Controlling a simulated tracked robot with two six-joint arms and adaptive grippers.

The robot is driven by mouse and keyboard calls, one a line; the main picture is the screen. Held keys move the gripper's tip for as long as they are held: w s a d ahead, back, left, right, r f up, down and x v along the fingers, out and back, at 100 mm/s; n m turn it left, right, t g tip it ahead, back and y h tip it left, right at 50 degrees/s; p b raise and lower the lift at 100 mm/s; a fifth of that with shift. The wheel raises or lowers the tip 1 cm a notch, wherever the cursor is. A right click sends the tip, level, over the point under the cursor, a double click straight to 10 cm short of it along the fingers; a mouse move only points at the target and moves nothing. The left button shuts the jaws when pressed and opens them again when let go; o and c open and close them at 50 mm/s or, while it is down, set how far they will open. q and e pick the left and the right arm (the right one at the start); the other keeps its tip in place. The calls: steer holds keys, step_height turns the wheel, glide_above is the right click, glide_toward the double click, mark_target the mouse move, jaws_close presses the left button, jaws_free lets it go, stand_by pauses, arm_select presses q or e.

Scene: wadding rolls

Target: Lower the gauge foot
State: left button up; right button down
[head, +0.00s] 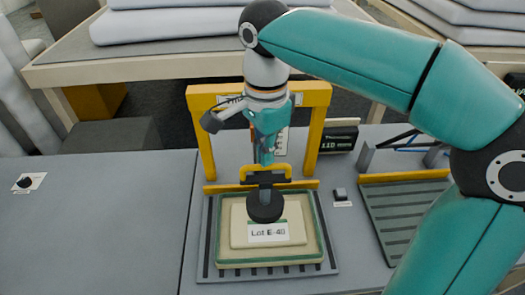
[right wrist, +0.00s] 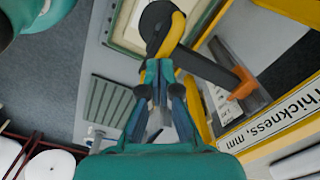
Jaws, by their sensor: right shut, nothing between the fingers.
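The gauge foot (head: 265,207) is a black round disc on a dark stem, below a yellow handle (head: 268,169). It is over the cream wadding pad (head: 240,238) labelled "Lot E-40"; I cannot tell whether it touches the pad. My right gripper (head: 266,158) points down at the handle, shut and empty. In the right wrist view its fingertips (right wrist: 160,66) are close together beside the yellow handle (right wrist: 172,36), with the black foot (right wrist: 155,14) beyond. Whether they touch the handle is unclear. My left gripper is not in view.
A yellow gantry frame (head: 205,140) stands around the handle, with a "Thickness, mm" scale (right wrist: 288,117). A black display (head: 338,140) stands behind. The left table top (head: 95,235) is mostly clear.

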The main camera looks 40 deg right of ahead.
step_height(320, 180, up, 7)
steer(key=p, duration=0.7)
stand_by(0.5)
